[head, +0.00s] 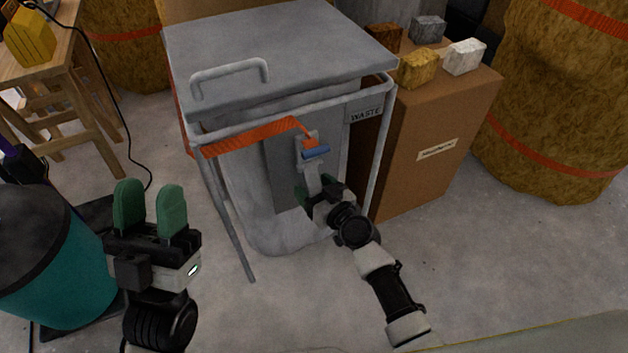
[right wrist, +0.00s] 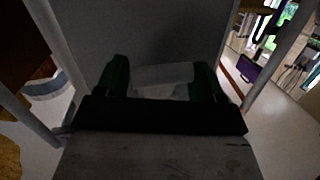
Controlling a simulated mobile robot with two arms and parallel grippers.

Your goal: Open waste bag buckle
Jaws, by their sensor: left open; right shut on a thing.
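The waste bag buckle (head: 315,153) is a grey metal piece with a blue bar, on the front of the waste stand at the end of an orange strap (head: 255,137). My right gripper (head: 324,192) is at the buckle's lower grey part and shut on it. In the right wrist view a pale grey piece of the buckle (right wrist: 160,74) sits between the dark green fingers; the picture is dark and its exact shape is unclear. My left gripper (head: 151,198) is open and empty, at the lower left, apart from the stand, fingers pointing up.
The waste stand has a grey lid (head: 280,50) with a handle, thin legs and a hanging grey bag (head: 262,205). A cardboard box (head: 420,150) with several blocks on top stands close on its right. A teal bin (head: 65,270) is at the left. Floor in front is clear.

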